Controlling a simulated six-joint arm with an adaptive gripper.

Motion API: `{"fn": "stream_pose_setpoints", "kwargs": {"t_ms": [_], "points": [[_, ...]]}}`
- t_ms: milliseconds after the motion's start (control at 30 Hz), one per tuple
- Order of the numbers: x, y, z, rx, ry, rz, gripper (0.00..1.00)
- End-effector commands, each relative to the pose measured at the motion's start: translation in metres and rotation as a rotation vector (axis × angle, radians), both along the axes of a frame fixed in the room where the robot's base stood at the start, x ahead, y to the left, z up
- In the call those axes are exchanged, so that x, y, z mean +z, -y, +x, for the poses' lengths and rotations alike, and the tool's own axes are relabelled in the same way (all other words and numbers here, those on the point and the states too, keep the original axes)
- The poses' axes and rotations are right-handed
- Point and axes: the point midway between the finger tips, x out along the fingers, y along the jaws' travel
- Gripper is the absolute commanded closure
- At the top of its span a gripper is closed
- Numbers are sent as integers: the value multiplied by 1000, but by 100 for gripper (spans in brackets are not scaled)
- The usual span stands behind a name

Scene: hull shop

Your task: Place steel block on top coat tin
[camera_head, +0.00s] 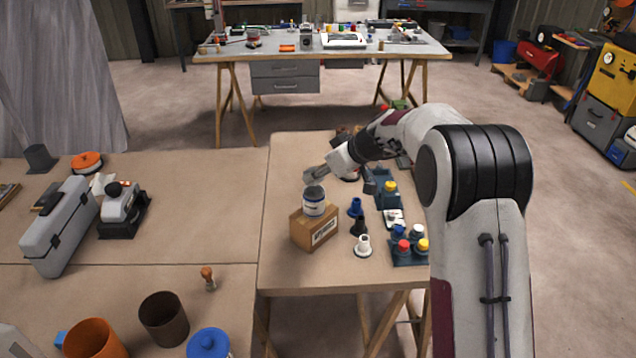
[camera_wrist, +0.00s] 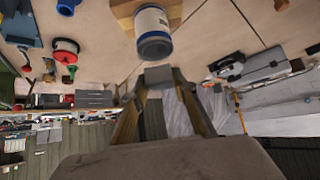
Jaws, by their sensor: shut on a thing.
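The top coat tin (camera_head: 314,208) is a white-and-blue can with a dark grey lid. It stands upright on a cardboard box (camera_head: 315,237), and it also shows in the wrist view (camera_wrist: 152,22). My gripper (camera_head: 325,172) is shut on the steel block (camera_wrist: 158,76), a small plain grey piece between the fingertips. In the head view the block (camera_head: 311,174) is close above the tin's lid, seemingly a little behind it. In the wrist view a narrow gap shows between block and lid. The fingers partly hide the block.
Blue, black and white cone-shaped pieces (camera_head: 363,246) stand right of the box. A dark tray (camera_head: 400,260) with coloured-capped containers is beside them. A grey toolbox (camera_head: 62,230) and an orange pot (camera_head: 92,340) are on the left table. The bench left of the box is clear.

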Motion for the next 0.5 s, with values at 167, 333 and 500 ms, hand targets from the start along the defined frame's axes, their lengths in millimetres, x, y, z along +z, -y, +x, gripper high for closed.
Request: {"fn": "stream_pose_setpoints", "kwargs": {"t_ms": [167,333,500], "points": [[-22,0,0,-1,-1,0,100],[-30,0,0,-1,1,-1,100],[-30,0,0,-1,2,0,100]]}}
